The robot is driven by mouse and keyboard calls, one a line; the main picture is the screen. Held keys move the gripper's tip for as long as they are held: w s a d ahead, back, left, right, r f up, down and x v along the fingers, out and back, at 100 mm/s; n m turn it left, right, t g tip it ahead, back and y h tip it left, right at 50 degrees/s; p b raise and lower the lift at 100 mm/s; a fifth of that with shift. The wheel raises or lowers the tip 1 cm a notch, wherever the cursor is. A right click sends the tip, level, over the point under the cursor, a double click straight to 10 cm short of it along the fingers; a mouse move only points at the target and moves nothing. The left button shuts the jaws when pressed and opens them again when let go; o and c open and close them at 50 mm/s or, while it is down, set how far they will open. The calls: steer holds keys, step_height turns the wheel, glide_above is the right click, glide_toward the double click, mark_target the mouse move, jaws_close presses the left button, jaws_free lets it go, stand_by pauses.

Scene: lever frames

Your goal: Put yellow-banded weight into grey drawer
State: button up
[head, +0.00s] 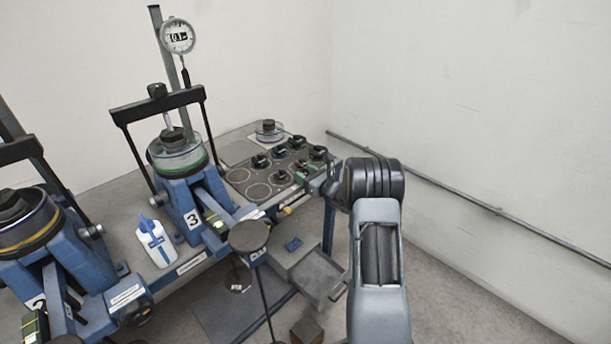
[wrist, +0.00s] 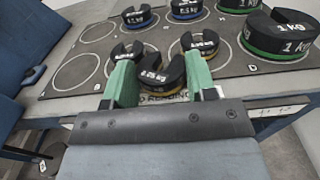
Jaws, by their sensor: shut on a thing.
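My gripper (wrist: 158,80) is shut on a black slotted weight (wrist: 163,73) with a yellow band low on its side, seen in the wrist view. Its green fingers stand on both sides of the weight. I cannot tell whether it is clear of the mat. In the head view my gripper (head: 304,174) is at the right front of the weight mat, partly hidden by my arm. The grey drawer (head: 320,279) sticks out of a grey box below the bench's front edge, to the lower right, and looks open.
Other black weights stand on the dark mat (wrist: 75,103), including a green-banded 1 kg weight (wrist: 278,45) at right. A blue loading frame (head: 185,195) with a dial gauge (head: 177,36) stands left. A white bottle (head: 155,241) is beside it. A wall rail (head: 470,200) runs at right.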

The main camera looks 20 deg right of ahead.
steer(key=shift+f, duration=0.2)
steer(key=shift+f, duration=0.1)
steer(key=shift+f+b, duration=0.3)
steer(key=shift+b, duration=0.25)
steer(key=o, duration=0.9)
